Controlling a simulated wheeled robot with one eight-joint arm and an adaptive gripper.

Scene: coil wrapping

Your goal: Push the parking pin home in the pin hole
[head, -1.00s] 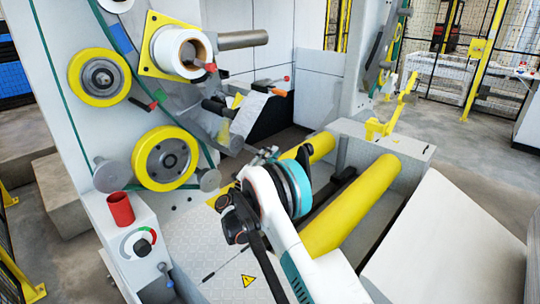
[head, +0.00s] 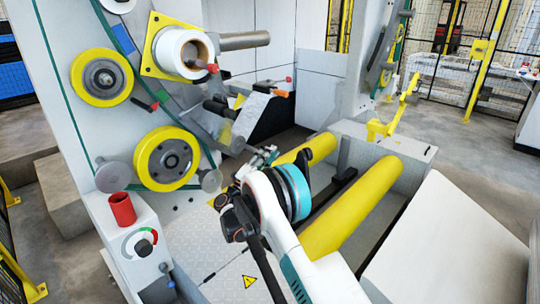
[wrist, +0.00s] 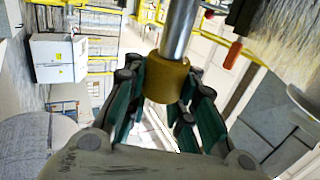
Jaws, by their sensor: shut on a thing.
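In the wrist view, a steel rod with a brass-coloured collar (wrist: 166,78), which looks like the parking pin, comes down from the top edge. The collar sits between the dark green fingers of my gripper (wrist: 163,92), which is shut on it. In the head view my gripper (head: 262,157) is small, beyond my white and teal wrist, in front of the machine's lower part. The pin cannot be made out there. I cannot make out the pin hole in either view.
A yellow roller (head: 350,207) lies right of my arm. A yellow-rimmed wheel (head: 165,158) and a red cylinder (head: 121,208) are to the left. An orange-tipped lever (head: 281,93) stands out above my gripper. A pale sloping panel (head: 455,245) fills the lower right.

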